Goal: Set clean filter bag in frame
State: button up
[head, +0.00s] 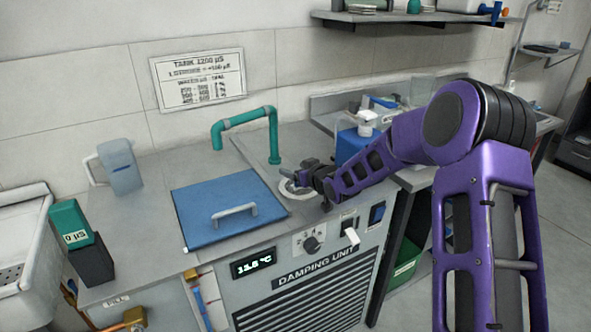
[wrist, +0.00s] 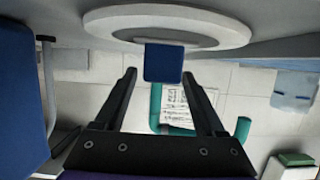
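A white ring (head: 290,192) lies on the counter just right of the blue lid. In the wrist view the white ring (wrist: 168,22) fills the top, with a blue tab (wrist: 163,62) sticking out from it toward me. I cannot tell whether this ring is the filter bag's rim or the frame. My gripper (head: 303,182) is at the ring, low over the counter. In the wrist view the fingers of my gripper (wrist: 159,76) stand apart on either side of the tab, with a gap at least on the left. No bag cloth is visible.
The closed blue lid (head: 228,205) with a grey handle is left of my gripper. A teal pipe (head: 274,140) rises behind it. A clear jug (head: 121,167) and a teal-and-black box (head: 78,240) stand at left. A blue container (head: 352,146) is right, behind my arm.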

jog(key=shift+r, duration=0.35)
jog(key=p+v, duration=0.2)
jog(key=v, duration=1)
jog(key=shift+r, duration=0.25)
jog(key=shift+r, duration=0.1)
